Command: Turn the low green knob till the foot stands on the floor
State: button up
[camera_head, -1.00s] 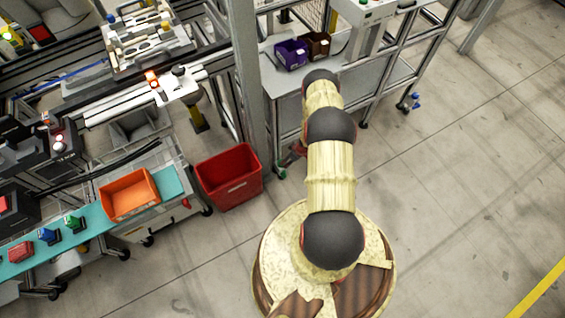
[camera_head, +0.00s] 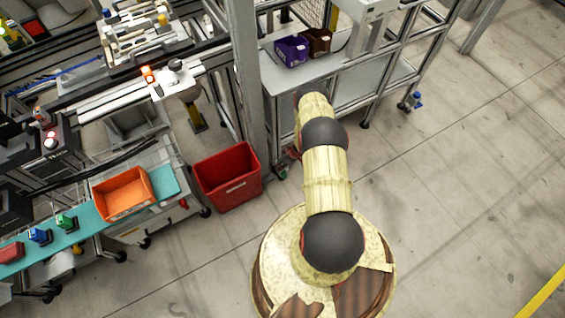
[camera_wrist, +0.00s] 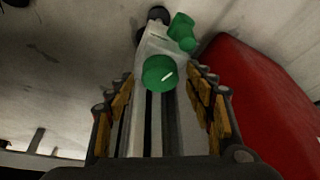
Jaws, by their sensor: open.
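The low green knob (camera_wrist: 158,73), round with a pale mark on its face, sits on a grey metal post in the wrist view. Another green part (camera_wrist: 182,31) sticks out just beyond it, near a dark round wheel or foot (camera_wrist: 158,14); I cannot tell whether this touches the floor. My gripper (camera_wrist: 162,80) is open, its yellow-padded fingers on either side of the knob, with no clear contact. In the head view a small green part (camera_head: 282,174) shows at the table leg's base; my arm hides the gripper.
A red bin (camera_head: 232,190) stands on the floor left of the leg; in the wrist view it is close beside the right finger (camera_wrist: 265,100). The grey table (camera_head: 285,83) carries a purple bin (camera_head: 291,50) and a brown bin. Floor to the right is clear.

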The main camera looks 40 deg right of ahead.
jog(key=shift+c, duration=0.7)
jog(key=c, duration=1)
jog(key=shift+m+h+p, duration=0.3)
jog(key=shift+m+h, duration=0.2)
jog(key=shift+m, duration=1)
jog(key=o, duration=1.1)
jog(key=shift+o, duration=0.2)
